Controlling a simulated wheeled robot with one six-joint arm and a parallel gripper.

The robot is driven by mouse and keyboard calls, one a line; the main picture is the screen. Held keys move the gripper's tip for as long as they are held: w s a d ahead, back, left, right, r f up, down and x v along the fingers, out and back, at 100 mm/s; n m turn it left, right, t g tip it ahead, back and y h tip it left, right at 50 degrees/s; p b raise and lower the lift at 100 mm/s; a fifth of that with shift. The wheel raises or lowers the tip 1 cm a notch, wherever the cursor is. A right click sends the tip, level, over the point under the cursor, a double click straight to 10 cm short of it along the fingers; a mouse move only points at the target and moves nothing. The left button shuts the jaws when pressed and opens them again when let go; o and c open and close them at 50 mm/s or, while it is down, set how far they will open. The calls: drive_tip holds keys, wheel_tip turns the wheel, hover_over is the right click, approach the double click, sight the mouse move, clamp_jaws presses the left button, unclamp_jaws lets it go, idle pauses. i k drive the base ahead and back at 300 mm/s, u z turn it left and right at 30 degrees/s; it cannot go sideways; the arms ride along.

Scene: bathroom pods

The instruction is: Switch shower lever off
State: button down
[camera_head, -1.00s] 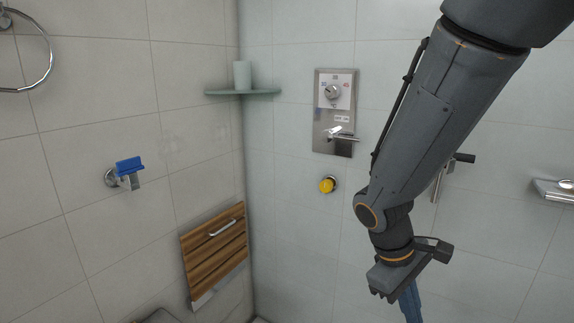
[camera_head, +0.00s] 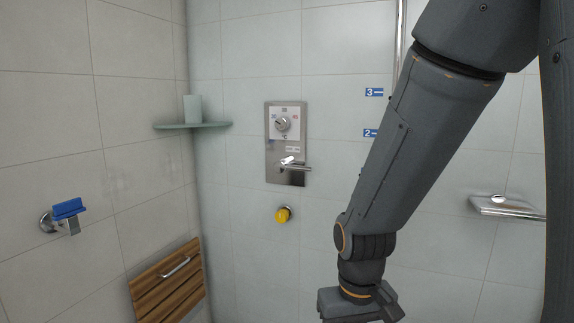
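A chrome shower lever (camera_head: 294,164) sticks out to the right from the lower part of a steel control panel (camera_head: 284,178) on the back wall. A round chrome knob (camera_head: 282,123) sits above it on a white label. My gripper (camera_head: 350,310) is at the bottom edge of the head view, below and to the right of the lever and well apart from it. Its fingers are cut off by the frame edge, so I cannot see whether they are open or shut.
A yellow knob (camera_head: 283,214) juts out below the panel. A corner shelf (camera_head: 190,125) holds a pale cup (camera_head: 192,108). A folded wooden seat (camera_head: 170,285) and a blue-topped fitting (camera_head: 66,210) are on the left wall. A soap dish (camera_head: 505,207) is at right.

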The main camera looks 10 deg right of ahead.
sight(281, 166)
drive_tip(key=z, duration=1.95)
drive_tip(key=k, duration=0.75)
drive_tip(key=u, duration=1.25)
drive_tip(key=i, duration=0.5)
